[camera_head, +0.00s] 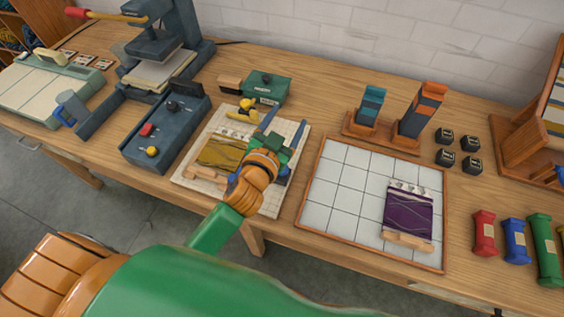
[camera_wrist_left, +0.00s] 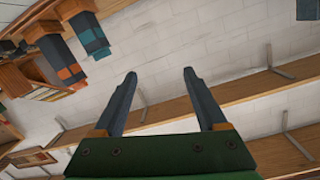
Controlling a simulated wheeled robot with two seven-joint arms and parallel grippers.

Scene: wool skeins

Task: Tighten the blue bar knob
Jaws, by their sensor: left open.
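A blue handle-like piece (camera_head: 70,108) stands at the left end of a dark bar in the head view; I cannot tell for sure whether it is the blue bar knob. My left gripper (camera_head: 289,117) is open and empty, above the right part of a white gridded board (camera_head: 187,180). It is well to the right of the blue piece. In the left wrist view the two fingers (camera_wrist_left: 158,78) are spread, with only wall and shelves beyond them. The wrist hides part of the board. My right gripper is not in view.
A blue-grey box (camera_head: 185,135) with a red button and yellow knob stands left of the board, near a press (camera_head: 185,25). A green box (camera_head: 268,87) is behind. A wood-framed tiled tray (camera_head: 330,190) holds a purple piece (camera_head: 408,212). Skeins (camera_head: 484,236) lie at right.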

